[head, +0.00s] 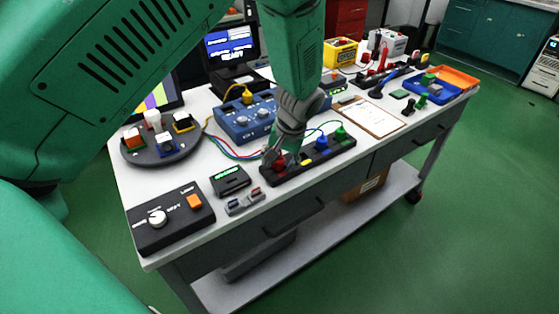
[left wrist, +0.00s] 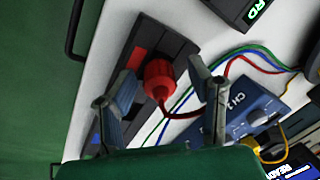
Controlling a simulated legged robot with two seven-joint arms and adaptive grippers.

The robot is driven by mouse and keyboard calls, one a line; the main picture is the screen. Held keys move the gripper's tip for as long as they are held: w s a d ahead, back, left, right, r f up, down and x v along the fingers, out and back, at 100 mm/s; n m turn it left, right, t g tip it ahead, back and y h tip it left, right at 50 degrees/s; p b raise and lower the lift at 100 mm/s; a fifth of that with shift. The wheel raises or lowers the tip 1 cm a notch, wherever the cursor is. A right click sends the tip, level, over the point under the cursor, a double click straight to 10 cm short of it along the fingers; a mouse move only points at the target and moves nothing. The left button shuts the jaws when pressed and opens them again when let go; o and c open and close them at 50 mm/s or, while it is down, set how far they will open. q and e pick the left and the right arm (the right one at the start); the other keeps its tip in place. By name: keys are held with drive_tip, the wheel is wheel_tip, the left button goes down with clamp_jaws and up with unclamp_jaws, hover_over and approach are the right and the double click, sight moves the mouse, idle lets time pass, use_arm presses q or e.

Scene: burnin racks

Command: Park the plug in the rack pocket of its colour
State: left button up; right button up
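The red plug (left wrist: 158,78) stands at the rack (left wrist: 172,50) beside a red colour patch (left wrist: 137,62). Its red cable runs off to the right. I cannot tell how deep it sits in a pocket. My left gripper (left wrist: 162,92) is open, with one finger on each side of the red plug and a gap to both. In the head view my left gripper (head: 276,160) is low over the near-left end of the black rack (head: 335,155) and partly hides the red plug. A blue plug (head: 322,142) and a green plug (head: 341,133) stand farther along the rack. My right gripper is not in view.
A blue CH1 box (head: 246,122) with cables stands behind the rack. A small display box (head: 229,180) and a grey connector piece (head: 245,201) lie to the left. A clipboard (head: 372,117) lies to the right. The table's front edge is close to the rack.

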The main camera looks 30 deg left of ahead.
use_arm(q)
drive_tip(key=shift+f, duration=0.1)
drive_tip(key=shift+d+r, duration=0.2)
drive_tip(key=shift+r, duration=0.3)
drive_tip(key=v, duration=1.1)
drive_tip(key=shift+w, duration=0.1)
